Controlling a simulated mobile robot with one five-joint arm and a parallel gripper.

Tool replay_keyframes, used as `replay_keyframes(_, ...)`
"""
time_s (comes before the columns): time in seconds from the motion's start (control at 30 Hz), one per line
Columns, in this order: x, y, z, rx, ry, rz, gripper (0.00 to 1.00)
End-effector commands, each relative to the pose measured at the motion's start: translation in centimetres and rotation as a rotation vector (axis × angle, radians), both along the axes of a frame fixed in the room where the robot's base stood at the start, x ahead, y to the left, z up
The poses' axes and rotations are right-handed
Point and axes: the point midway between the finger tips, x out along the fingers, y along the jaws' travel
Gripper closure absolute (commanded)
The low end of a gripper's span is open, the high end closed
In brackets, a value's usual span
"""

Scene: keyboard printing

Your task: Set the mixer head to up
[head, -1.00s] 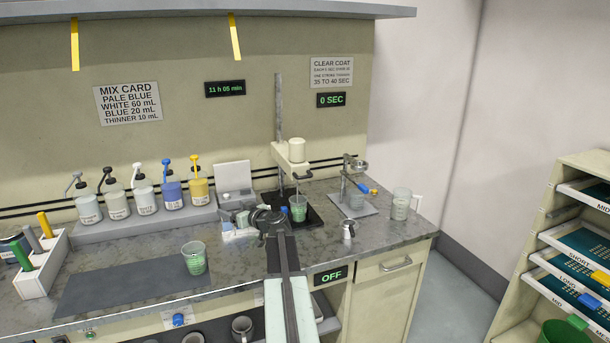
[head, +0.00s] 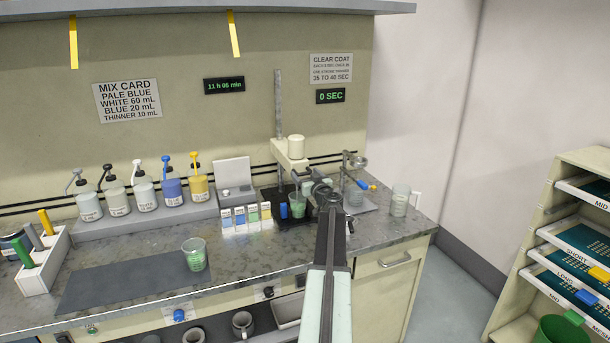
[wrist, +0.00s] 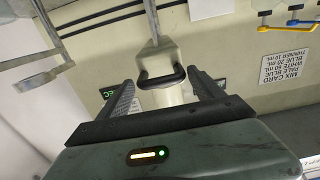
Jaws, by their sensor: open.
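The mixer head (head: 291,155) is a cream block on a tall grey post (head: 279,105) at the back of the counter. It sits low on the post, above a cup with green contents (head: 297,204). In the wrist view the mixer head (wrist: 158,58) is ahead, with a dark handle loop (wrist: 160,79) on its near side. My gripper (head: 312,187) is in front of and below the mixer head. In the wrist view my gripper (wrist: 164,90) is open, one finger on each side of the handle, with no clear contact. My arm hides part of the counter.
Pump bottles (head: 145,193) stand at the back left. Another green cup (head: 194,254) stands on a dark mat (head: 130,285). A small stand (head: 357,185) and a clear jar (head: 400,200) are right of the mixer. A shelf rack (head: 550,220) stands far right.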

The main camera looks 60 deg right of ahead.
Motion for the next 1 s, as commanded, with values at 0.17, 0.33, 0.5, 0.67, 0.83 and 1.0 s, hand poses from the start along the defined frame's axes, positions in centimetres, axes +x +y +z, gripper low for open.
replay_keyframes(0.17, 0.9, -0.9, 0.0, 0.000, 0.000, -0.002, 0.24)
replay_keyframes(0.33, 0.9, -0.8, 0.0, 0.000, 0.000, -0.002, 0.29)
replay_keyframes(0.5, 0.8, -0.9, 0.0, 0.000, 0.000, -0.003, 0.77)
replay_keyframes(0.67, 0.8, -0.9, 0.0, 0.000, 0.000, -0.004, 1.00)
replay_keyframes(0.83, 0.8, -0.9, 1.3, 0.000, 0.000, -0.005, 1.00)
replay_keyframes(1.0, 0.7, -1.0, 4.6, 0.001, -0.001, -0.006, 1.00)
